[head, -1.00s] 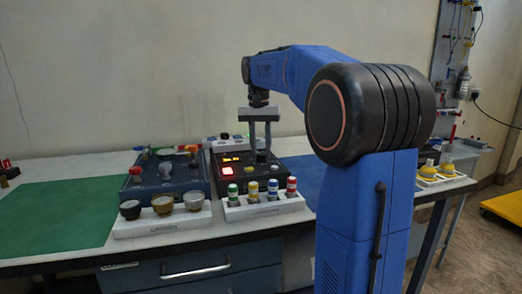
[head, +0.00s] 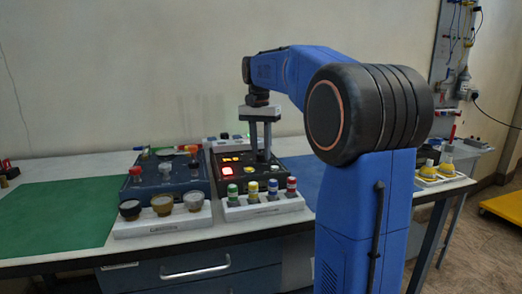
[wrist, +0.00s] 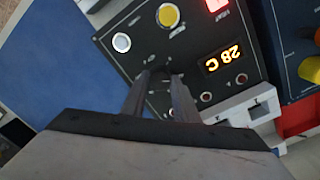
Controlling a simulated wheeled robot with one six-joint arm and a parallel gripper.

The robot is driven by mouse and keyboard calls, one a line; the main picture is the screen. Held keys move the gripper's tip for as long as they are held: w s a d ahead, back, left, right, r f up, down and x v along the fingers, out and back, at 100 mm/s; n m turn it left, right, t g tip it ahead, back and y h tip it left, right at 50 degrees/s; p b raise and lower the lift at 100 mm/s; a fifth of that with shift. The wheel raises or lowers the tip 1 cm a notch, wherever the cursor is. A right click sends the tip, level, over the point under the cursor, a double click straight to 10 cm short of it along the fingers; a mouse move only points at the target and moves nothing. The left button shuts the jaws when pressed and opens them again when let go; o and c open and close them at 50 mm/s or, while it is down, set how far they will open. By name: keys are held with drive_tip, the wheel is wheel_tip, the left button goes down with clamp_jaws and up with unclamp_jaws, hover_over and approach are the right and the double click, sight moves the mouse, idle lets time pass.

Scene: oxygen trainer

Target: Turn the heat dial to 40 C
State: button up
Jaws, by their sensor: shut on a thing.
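The black control panel (head: 285,166) stands on the table, left of my arm in the head view. My gripper (head: 262,157) points straight down at its right part. In the wrist view its two fingers (wrist: 160,76) are closed around the small dark heat dial (wrist: 160,72), which the fingers mostly hide. The dial's pointer and scale marks cannot be read. The amber display (wrist: 224,59) appears upside down in the wrist view and reads 28 C.
A lit red square button (head: 227,171) and a yellow round button (wrist: 168,15) are on the panel. A white rack (head: 262,208) with several coloured-cap bottles stands in front. A dark blue box (head: 160,180) stands left. A blue mat (wrist: 50,75) lies clear beside the panel.

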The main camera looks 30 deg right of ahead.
drive_tip(key=o, duration=1.1)
drive_tip(key=shift+c, duration=0.2)
wheel_tip(320, 180, up, 17)
drive_tip(key=shift+w+a+r, duration=0.2)
drive_tip(key=shift+w, duration=0.15)
